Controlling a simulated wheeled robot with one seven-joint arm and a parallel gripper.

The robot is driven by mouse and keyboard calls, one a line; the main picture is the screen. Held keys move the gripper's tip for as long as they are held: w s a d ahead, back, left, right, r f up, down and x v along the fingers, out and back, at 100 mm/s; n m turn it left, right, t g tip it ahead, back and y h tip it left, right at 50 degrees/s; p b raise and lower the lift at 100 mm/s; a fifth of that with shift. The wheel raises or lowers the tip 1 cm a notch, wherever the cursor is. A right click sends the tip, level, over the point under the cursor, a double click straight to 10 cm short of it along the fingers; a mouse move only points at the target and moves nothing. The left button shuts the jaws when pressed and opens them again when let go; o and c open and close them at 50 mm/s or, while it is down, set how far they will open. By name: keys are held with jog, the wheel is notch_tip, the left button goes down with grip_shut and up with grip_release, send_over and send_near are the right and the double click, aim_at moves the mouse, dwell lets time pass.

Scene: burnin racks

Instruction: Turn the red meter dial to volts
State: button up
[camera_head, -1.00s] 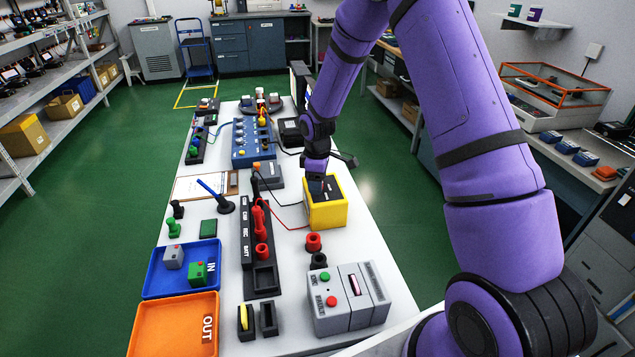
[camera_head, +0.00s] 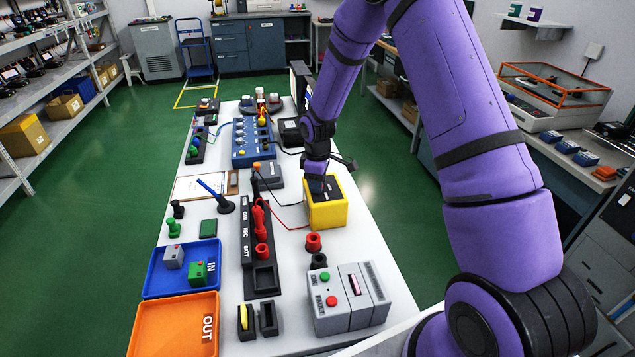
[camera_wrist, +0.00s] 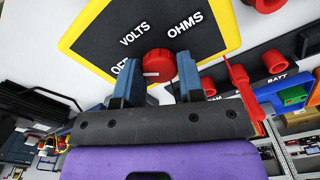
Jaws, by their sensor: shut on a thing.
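The yellow meter (camera_head: 326,215) with a black face stands on the white bench, and its face fills the top of the wrist view (camera_wrist: 205,22). The red dial (camera_wrist: 158,64) sits on that face near the words OFF, VOLTS and OHMS. Its white mark points left, towards the partly hidden OFF. My gripper (camera_wrist: 159,78) has one blue finger on each side of the dial and is shut on it. In the head view my gripper (camera_head: 317,173) reaches down onto the meter's top, and the dial is hidden there.
A black rack (camera_head: 249,245) with red probes stands left of the meter, with thin leads nearby. Red (camera_head: 313,242) and black cups and a grey button box (camera_head: 345,300) stand in front. Blue (camera_head: 160,285) and orange (camera_head: 170,330) trays lie at left.

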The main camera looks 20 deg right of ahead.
jog(key=m, duration=0.5)
jog(key=shift+m, duration=0.3)
jog(key=m, duration=0.5)
jog(key=shift+m, duration=0.4)
jog(key=o, duration=0.9)
jog(key=shift+r, duration=0.1)
notch_tip(320, 180, up, 11)
jog(key=shift+f, duration=0.15)
dwell(0.3)
